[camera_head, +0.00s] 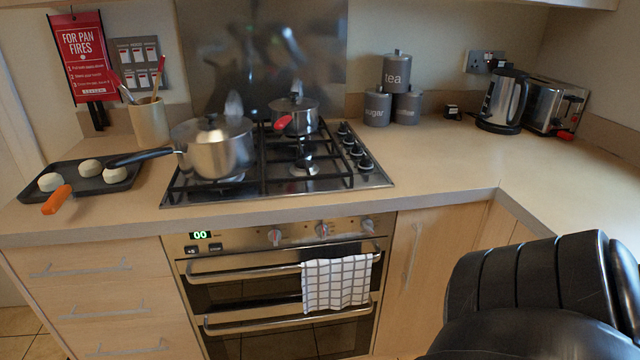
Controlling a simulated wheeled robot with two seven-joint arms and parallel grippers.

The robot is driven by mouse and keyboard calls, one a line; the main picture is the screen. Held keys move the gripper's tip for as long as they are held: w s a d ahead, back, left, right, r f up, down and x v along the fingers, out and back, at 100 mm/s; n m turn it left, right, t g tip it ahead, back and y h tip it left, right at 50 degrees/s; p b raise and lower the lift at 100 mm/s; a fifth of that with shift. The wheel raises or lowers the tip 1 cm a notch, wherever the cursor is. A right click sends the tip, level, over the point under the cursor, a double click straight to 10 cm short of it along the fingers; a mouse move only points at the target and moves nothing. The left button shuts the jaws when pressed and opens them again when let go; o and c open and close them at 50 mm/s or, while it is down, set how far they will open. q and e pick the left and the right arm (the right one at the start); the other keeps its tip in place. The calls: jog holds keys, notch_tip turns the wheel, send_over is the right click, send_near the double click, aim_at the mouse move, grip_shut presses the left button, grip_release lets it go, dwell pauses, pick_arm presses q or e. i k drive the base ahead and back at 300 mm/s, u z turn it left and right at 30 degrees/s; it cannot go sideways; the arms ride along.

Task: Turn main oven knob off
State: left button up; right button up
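The built-in oven (255,242) is below the hob, with a control panel along its top. The panel has a left knob (274,237), a middle knob (322,230) and a right knob (368,225). Each knob shows a reddish mark; their labels and exact settings are too small to read, so I cannot tell which is the main oven knob. A green display at the panel's left reads 00. A black part of my arm fills the lower right corner, apart from the oven. Neither gripper's fingers show.
A checked towel (336,283) hangs on the upper oven handle (240,272), just below the knobs. Above, the gas hob (372,180) holds a large pot (220,150) and a smaller pan (296,112). The right counter is mostly clear.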

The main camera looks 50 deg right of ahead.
aim_at(367, 225)
jog(key=z, duration=0.65)
jog(key=i, duration=0.9)
jog(key=z, duration=0.95)
